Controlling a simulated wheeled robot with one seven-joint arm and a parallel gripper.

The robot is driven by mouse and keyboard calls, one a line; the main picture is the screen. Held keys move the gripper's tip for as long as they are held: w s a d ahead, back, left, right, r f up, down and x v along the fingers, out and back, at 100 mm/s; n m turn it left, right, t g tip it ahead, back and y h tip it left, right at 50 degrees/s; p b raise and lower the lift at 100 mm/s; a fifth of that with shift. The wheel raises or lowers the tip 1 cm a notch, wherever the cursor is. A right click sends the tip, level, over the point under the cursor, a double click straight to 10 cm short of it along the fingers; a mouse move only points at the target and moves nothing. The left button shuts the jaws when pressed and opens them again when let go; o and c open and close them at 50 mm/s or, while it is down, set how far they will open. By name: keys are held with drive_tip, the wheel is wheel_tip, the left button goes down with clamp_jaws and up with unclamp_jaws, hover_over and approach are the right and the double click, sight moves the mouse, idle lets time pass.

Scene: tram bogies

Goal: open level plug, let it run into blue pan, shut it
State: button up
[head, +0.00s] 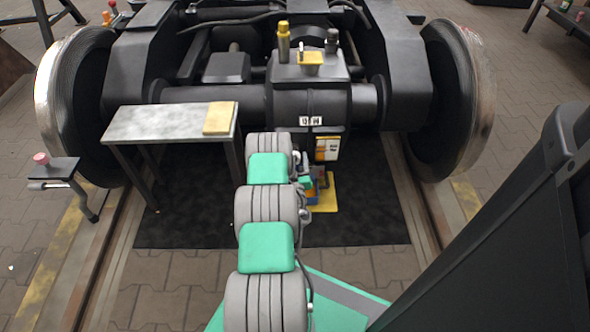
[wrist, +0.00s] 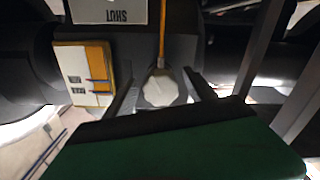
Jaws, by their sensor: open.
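In the wrist view a pale, faceted plug (wrist: 160,89) sits on a dark housing, with a thin orange strip (wrist: 163,35) running up from it. A plate (wrist: 108,10) reading SHUT, upside down, is above it. My gripper (wrist: 163,97) is open, with one dark finger on each side of the plug; I cannot tell if they touch it. In the head view my arm hides the plug and most of my gripper. A small blue part, likely the blue pan (head: 313,196), shows low beside my arm, mostly hidden.
The gearbox (head: 310,103) hangs between two large wheels (head: 455,100). A white and orange label (wrist: 84,75) is left of the plug. A metal bench (head: 150,122) with a yellow cloth (head: 219,118) stands left of my arm. A yellow piece (head: 327,192) lies on the black mat (head: 365,215).

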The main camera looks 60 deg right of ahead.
sight(295, 161)
drive_tip(key=p+v, duration=0.2)
drive_tip(key=v, duration=0.4)
drive_tip(key=shift+s+a+r, duration=0.2)
drive_tip(key=shift+a, duration=0.05)
drive_tip(key=shift+s+a+f, duration=0.1)
drive_tip(key=shift+a, duration=0.2)
